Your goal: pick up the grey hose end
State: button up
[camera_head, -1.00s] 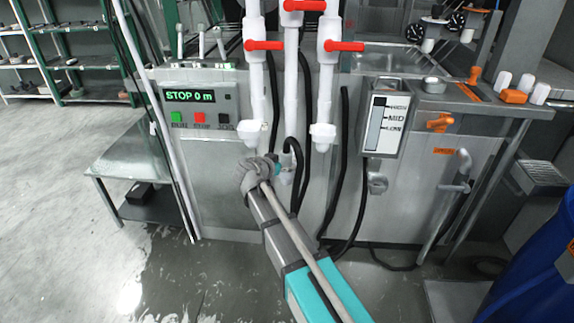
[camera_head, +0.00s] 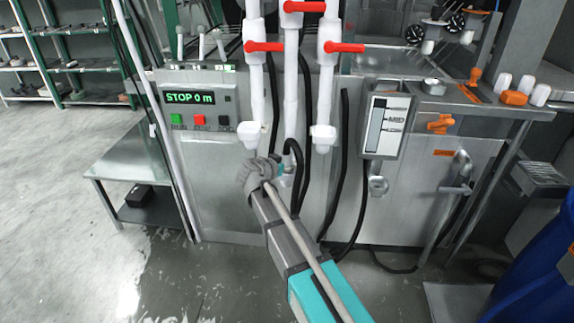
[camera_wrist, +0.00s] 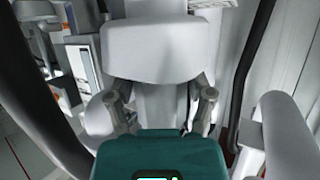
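My gripper (camera_head: 278,166) is beside the lower end of the middle white pipe, in front of the steel machine. In the wrist view, its two grey finger linkages stand apart to either side of a pale block-shaped fitting (camera_wrist: 155,50). This fitting hides the fingertips, so I cannot see whether they touch anything. A light grey piece (camera_head: 287,179) shows just right of my gripper, below the middle pipe and by a bent black hose. I cannot tell for sure whether this is the grey hose end.
White pipes with red levers (camera_head: 264,46) hang close around my gripper. Black hoses (camera_head: 343,180) run down to its right. A control panel (camera_head: 200,108) reading "STOP 0 m" is at left, a level gauge (camera_head: 388,125) at right. The floor at left is open and partly wet.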

aim_at(286, 156)
grip_shut()
jog(key=shift+r, duration=0.2)
notch_tip(286, 156, up, 3)
jog(key=p, duration=0.3)
jog(key=s+d+r+p, duration=0.3)
jog(key=s+r+p, duration=0.6)
jog(key=s, duration=0.4)
jog(key=shift+s+r+p, duration=0.3)
jog(key=shift+s+p, duration=0.05)
jog(key=shift+p, duration=0.15)
jog(key=shift+d, duration=0.1)
dwell(0.4)
